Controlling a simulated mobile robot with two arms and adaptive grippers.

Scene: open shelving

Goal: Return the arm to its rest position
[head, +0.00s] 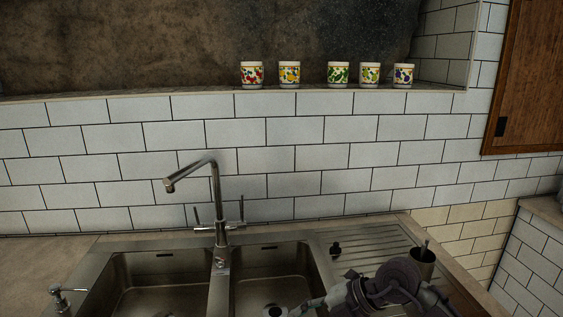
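Part of my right arm, with dark grey jointed links, shows at the bottom edge of the head view, right of centre. It is in front of the right sink basin and the ribbed drainboard (375,238). Its gripper end (290,310) points left, low over the right basin, and is partly cut off by the frame. I cannot make out whether its fingers are open or shut, or whether they hold anything. My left arm and gripper are not in view.
A steel double sink has a left basin (160,280), a right basin (262,262) and a tall tap (216,195). Several patterned cups (338,75) line the ledge above. A wooden cabinet (530,80) is at right.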

